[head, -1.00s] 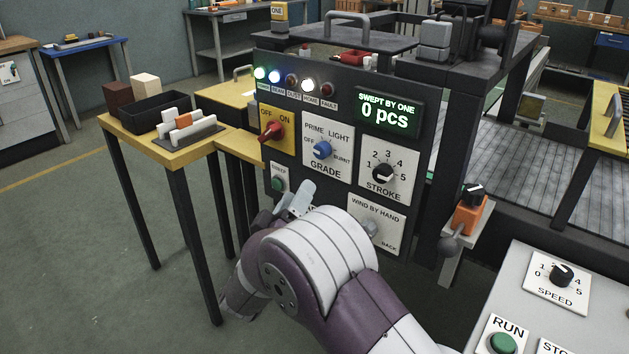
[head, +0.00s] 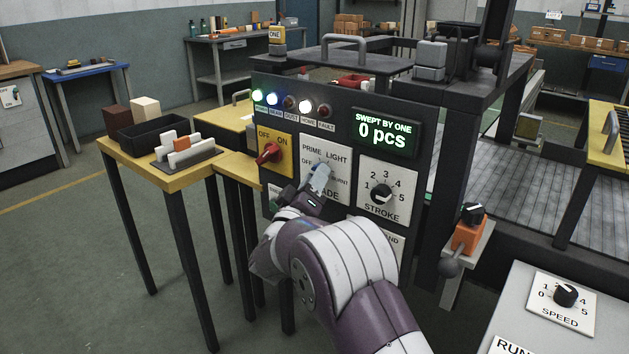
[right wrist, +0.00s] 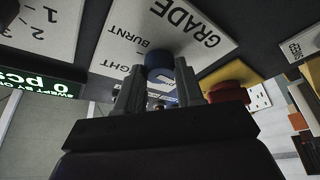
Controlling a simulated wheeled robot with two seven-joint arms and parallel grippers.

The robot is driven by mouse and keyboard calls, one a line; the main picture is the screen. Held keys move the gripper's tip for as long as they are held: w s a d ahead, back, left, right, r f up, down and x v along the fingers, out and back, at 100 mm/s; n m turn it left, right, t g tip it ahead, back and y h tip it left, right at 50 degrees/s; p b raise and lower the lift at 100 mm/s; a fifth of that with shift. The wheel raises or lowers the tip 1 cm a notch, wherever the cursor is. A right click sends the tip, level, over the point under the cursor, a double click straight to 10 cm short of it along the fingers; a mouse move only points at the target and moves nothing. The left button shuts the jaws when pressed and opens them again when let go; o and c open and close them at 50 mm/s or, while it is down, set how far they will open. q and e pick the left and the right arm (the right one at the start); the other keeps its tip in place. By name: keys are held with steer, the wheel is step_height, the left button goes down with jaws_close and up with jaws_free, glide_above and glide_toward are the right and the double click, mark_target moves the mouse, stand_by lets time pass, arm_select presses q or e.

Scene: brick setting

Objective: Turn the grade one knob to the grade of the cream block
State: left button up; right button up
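The cream block (head: 146,109) stands on the yellow side table (head: 188,152), beside a brown block (head: 117,118) and behind a black tray. The grade panel (head: 313,158) shows PRIME, LIGHT, OFF and BURNT. Its blue knob (right wrist: 160,68) sits between my right fingertips in the right wrist view; in the head view the gripper largely covers it. My right gripper (head: 320,176) is in front of this panel, fingers apart, one on each side of the knob. I cannot tell whether they touch it. The knob's setting is hidden. My left gripper is out of view.
A red OFF/ON switch (head: 269,153) is left of the grade panel, and the STROKE knob (head: 381,193) is right of it. A rack (head: 205,157) holds white pieces and one orange piece. An orange box with a black knob (head: 468,232) juts out at right.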

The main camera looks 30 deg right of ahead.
steer(key=shift+f+m, duration=0.15)
steer(key=shift+m, duration=0.15)
steer(key=m+g+h+b, duration=0.1)
steer(key=m, duration=0.1)
steer(key=m+h+b, duration=0.1)
steer(key=m, duration=0.1)
steer(key=shift+w+f+m+g+b, duration=0.1)
steer(key=shift+f+m+g+b, duration=0.1)
steer(key=shift+m+g+b, duration=0.2)
steer(key=shift+w+a+r+m+g+h+b, duration=0.2)
steer(key=shift+m+g+b, duration=0.55)
steer(key=shift+m+g, duration=2.2)
steer(key=shift+w+r+m+g+h+b, duration=0.15)
steer(key=shift+m+g+h+b, duration=0.4)
steer(key=shift+m, duration=4.65)
steer(key=shift+w+a+m+g+h+b, duration=0.15)
steer(key=shift+m+g+b, duration=1.35)
steer(key=shift+m, duration=2.55)
steer(key=shift+g+p, duration=0.5)
steer(key=o, duration=1.1)
steer(key=shift+c, duration=0.2)
steer(key=shift+r, duration=0.1)
